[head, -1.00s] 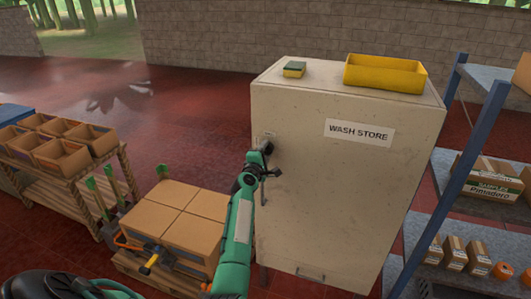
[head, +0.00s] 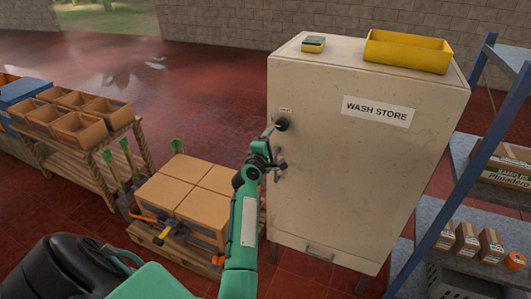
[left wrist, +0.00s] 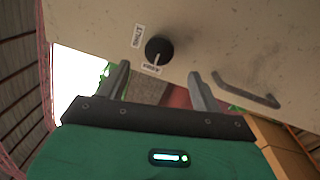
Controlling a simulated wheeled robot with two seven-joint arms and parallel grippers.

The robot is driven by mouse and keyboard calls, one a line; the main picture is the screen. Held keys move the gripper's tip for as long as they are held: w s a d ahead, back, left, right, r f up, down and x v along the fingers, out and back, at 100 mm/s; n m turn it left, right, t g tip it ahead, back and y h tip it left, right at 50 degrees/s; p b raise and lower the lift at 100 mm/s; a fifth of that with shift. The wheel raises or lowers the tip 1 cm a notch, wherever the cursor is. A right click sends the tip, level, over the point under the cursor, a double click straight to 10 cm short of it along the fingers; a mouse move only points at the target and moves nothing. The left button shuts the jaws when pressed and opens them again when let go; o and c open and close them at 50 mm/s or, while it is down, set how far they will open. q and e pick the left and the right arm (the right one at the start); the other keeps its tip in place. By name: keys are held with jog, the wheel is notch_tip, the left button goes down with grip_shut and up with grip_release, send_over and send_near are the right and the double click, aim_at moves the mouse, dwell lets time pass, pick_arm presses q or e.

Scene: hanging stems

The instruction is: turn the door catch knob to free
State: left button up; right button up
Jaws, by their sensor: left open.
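The dark round knob (head: 282,124) is on the left side of the pale cabinet's (head: 350,175) front. In the left wrist view the knob (left wrist: 159,47) has a light pointer mark aimed at the lower of two small white labels (left wrist: 151,69); the other label (left wrist: 138,36) is to its left. Their lettering is too small to read surely. My left gripper (head: 270,146) is open, just in front of and below the knob in the head view. In the left wrist view the knob lies beyond the gap between the fingertips (left wrist: 159,70), apparently untouched. My right gripper is not seen.
A bar handle (left wrist: 246,90) is on the door beside the knob. A yellow bin (head: 407,50) and a sponge (head: 313,44) sit on the cabinet top. Stacked boxes (head: 188,195) stand left of the cabinet, a blue-post shelf (head: 480,150) to its right.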

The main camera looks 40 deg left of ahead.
pick_arm(q)
jog(key=b+v, duration=0.1)
jog(key=v, duration=0.5)
jog(key=shift+w, duration=0.1)
dwell(0.3)
jog(key=d+f+m+g+h, duration=0.2)
jog(key=d+f+m, duration=0.15)
jog(key=f, duration=0.85)
jog(key=d+f+m+g+h, duration=0.1)
jog(key=d+f+m+g, duration=0.3)
jog(key=f, duration=0.8)
jog(key=s+d+f+m+g+h, duration=0.1)
jog(key=s+d+f+m, duration=0.4)
jog(key=f, duration=0.6)
jog(key=s+d+f+m+g+h, duration=0.15)
jog(key=s+d+f, duration=0.25)
jog(key=s+f, duration=0.45)
jog(key=s+d+f+m+g, duration=0.3)
jog(key=s+f+m+g, duration=0.2)
jog(key=s+f, duration=1.3)
jog(key=s+f+m+g, duration=0.1)
jog(key=s+f+m, duration=0.2)
jog(key=s, duration=0.9)
jog(key=s+f+m+g+y, duration=0.1)
jog(key=s+f+m+g, duration=0.1)
jog(key=s, duration=1.1)
jog(key=shift+s+a+f+m, duration=0.3)
jog(key=shift+f+m, duration=0.3)
jog(key=shift+g, duration=0.25)
